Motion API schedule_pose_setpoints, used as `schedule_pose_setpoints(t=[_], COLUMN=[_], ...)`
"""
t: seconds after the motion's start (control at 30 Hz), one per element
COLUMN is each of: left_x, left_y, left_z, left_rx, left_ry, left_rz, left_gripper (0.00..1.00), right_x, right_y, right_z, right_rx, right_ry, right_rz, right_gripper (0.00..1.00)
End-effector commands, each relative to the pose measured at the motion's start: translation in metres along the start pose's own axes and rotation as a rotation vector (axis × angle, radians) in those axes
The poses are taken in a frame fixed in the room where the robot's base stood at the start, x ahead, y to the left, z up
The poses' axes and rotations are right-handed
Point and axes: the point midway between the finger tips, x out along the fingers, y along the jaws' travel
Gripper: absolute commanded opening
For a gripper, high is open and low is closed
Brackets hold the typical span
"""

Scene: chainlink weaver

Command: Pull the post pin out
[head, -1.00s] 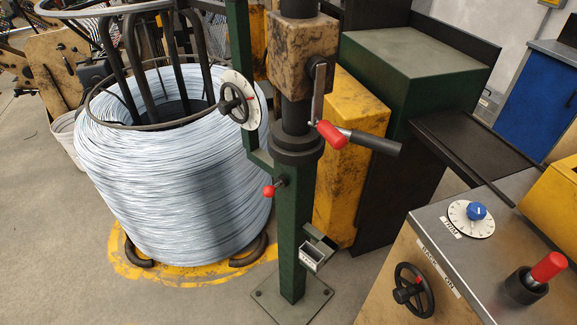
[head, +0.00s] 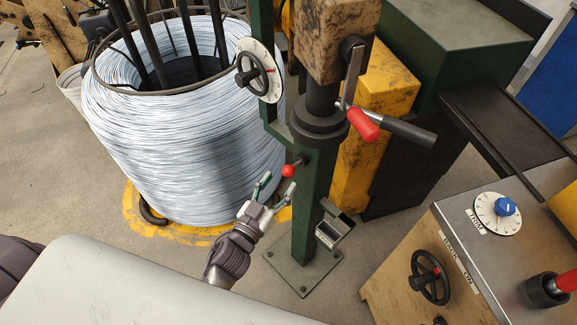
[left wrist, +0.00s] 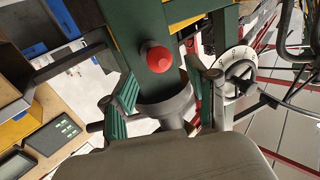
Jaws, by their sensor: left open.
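The post pin (head: 288,171) has a red ball knob and sticks out of the side of the green post (head: 306,205). My left gripper (head: 277,187) is open, just below and in front of the knob, with its green-padded fingers pointing up towards it. In the left wrist view the red knob (left wrist: 155,57) shows between and beyond the two open fingers (left wrist: 162,82), and the gripper holds nothing. I cannot tell the exact gap from fingers to knob. The pin's shaft is mostly hidden behind the knob in that view. My right gripper is not in view.
A large wire coil (head: 190,125) stands left of the post. A dial with a handwheel (head: 258,70) and a red-gripped crank (head: 362,124) are above the pin. A small metal box (head: 335,230) juts from the post below. A control cabinet (head: 445,220) stands at right.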

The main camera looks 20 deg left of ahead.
Motion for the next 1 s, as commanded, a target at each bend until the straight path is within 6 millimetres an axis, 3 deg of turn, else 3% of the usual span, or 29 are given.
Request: schedule_pose_setpoints(t=[0.1,0.3,0.7,1.0], left_x=[0.024,0.048,0.054,0.054], left_y=[0.000,0.000,0.000,0.000], left_z=[-0.002,0.000,0.001,0.001], left_rx=[-0.001,-0.001,0.000,0.000], left_ry=[0.003,0.000,-0.001,-0.001], left_rz=[0.000,0.000,0.000,0.000], left_gripper=[0.58,0.58,0.58,0.08], right_x=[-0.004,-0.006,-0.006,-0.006], right_y=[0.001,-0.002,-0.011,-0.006], right_z=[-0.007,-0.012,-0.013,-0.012], right_rx=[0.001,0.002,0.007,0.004], right_ry=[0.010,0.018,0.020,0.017], right_rz=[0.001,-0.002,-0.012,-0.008], right_gripper=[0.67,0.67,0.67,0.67])
